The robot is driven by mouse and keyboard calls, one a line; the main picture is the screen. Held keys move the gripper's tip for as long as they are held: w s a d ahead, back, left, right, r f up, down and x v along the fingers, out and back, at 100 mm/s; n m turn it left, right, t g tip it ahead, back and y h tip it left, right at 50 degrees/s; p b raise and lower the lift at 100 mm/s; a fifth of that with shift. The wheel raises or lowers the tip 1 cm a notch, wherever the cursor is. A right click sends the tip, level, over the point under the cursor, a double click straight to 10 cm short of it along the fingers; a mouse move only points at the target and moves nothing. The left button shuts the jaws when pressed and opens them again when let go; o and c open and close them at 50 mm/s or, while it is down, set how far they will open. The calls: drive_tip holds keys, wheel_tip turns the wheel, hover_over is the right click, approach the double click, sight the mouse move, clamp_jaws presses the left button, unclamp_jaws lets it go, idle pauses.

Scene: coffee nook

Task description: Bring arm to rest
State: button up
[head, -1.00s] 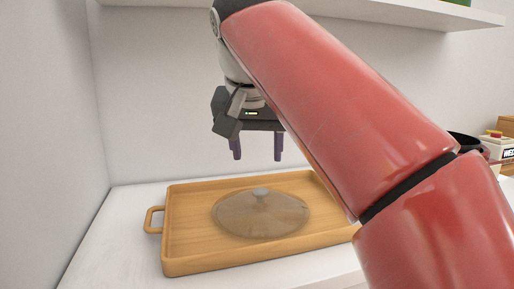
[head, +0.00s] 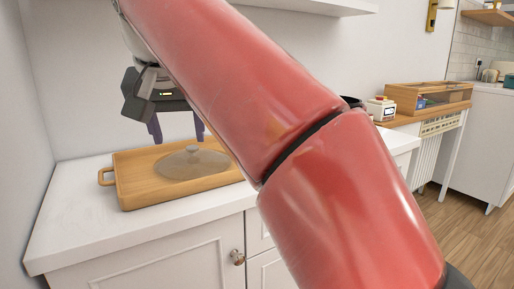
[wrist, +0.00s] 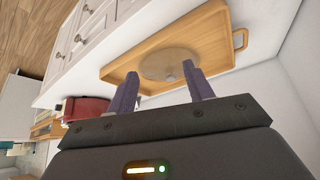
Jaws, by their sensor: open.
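My gripper (head: 177,128) is open and empty, its two purple fingers pointing down and spread apart. In the head view it hangs above the back of a wooden tray (head: 130,196) on the white counter. A round, see-through lid (head: 192,166) with a small knob lies in the tray. In the wrist view the gripper's fingers (wrist: 162,92) stand in front of the tray (wrist: 122,68), and the lid (wrist: 170,64) shows just past the fingertips, apart from them. My red arm crosses the middle of the head view and hides the tray's right end.
The white counter (head: 70,222) has bare room left of and in front of the tray. A white shelf (head: 320,6) runs above. A wooden box (head: 428,97) and a small white device (head: 380,108) stand farther right. Wooden floor is open at the right.

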drive_tip(key=s+d+f, duration=0.1)
drive_tip(key=d+f, duration=0.4)
drive_tip(key=d, duration=0.4)
drive_tip(key=s+d+f, duration=0.1)
drive_tip(key=d+f, duration=0.4)
drive_tip(key=d, duration=0.4)
drive_tip(key=s+d+f, duration=0.3)
drive_tip(key=f, duration=0.3)
drive_tip(key=s+d+f+m, duration=0.1)
drive_tip(key=s+d+f, duration=0.2)
drive_tip(key=f, duration=0.4)
drive_tip(key=s+d+f+h+p, duration=0.1)
drive_tip(key=s+d+f, duration=0.3)
drive_tip(key=s+f, duration=0.1)
drive_tip(key=shift+f+m, duration=0.4)
drive_tip(key=shift+f, duration=0.25)
drive_tip(key=shift+s+f, duration=0.15)
drive_tip(key=shift+f, duration=0.05)
drive_tip(key=shift+c, duration=0.4)
